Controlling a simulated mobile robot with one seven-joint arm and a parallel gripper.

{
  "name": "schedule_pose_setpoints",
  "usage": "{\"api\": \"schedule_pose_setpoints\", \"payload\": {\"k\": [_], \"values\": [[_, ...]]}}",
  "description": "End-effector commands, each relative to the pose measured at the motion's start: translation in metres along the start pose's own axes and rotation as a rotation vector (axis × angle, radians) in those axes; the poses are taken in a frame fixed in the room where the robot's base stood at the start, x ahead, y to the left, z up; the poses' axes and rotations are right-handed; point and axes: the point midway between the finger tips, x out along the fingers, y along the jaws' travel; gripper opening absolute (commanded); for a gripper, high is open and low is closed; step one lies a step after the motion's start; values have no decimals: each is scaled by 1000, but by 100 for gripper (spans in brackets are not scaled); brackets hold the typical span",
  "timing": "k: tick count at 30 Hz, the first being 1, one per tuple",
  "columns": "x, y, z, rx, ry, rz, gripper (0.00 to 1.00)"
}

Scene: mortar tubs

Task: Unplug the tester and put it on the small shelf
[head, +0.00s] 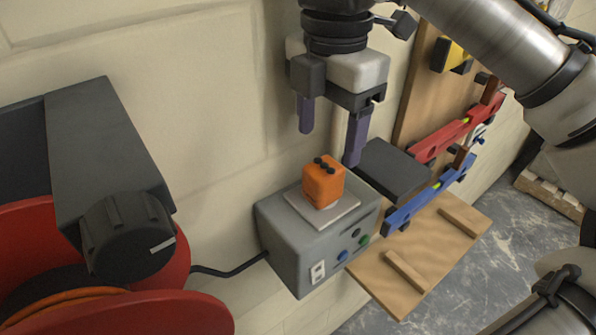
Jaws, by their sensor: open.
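The orange tester (323,184), with small black knobs on top, sits upright on a pale plate on top of a grey box (315,245). Its plug is hidden beneath it. My gripper (329,146) is open and empty, its two purple fingers pointing down, with the tips appearing just above the tester. A small dark grey shelf-like slab (393,168) lies right of the tester, partly behind the right finger. A wooden shelf (425,250) with two raised strips is lower right. I cannot tell for certain which of these is the small shelf.
A red cable reel (170,312) and a dark housing with a knob (128,240) fill the left; a black cable (228,271) runs to the grey box. A wooden board (418,75) holds red (455,130) and blue (425,203) levels at right. The wooden shelf is mostly bare.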

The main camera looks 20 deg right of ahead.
Motion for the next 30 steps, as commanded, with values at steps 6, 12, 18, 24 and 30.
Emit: {"api": "schedule_pose_setpoints", "payload": {"k": [6,12,18,24,30], "values": [[0,0,0,0,0,0,67],[0,0,0,0,0,0,67],[8,0,0,-1,1,-1,67],[40,0,0,0,1,0,67],[64,0,0,-3,3,0,67]]}}
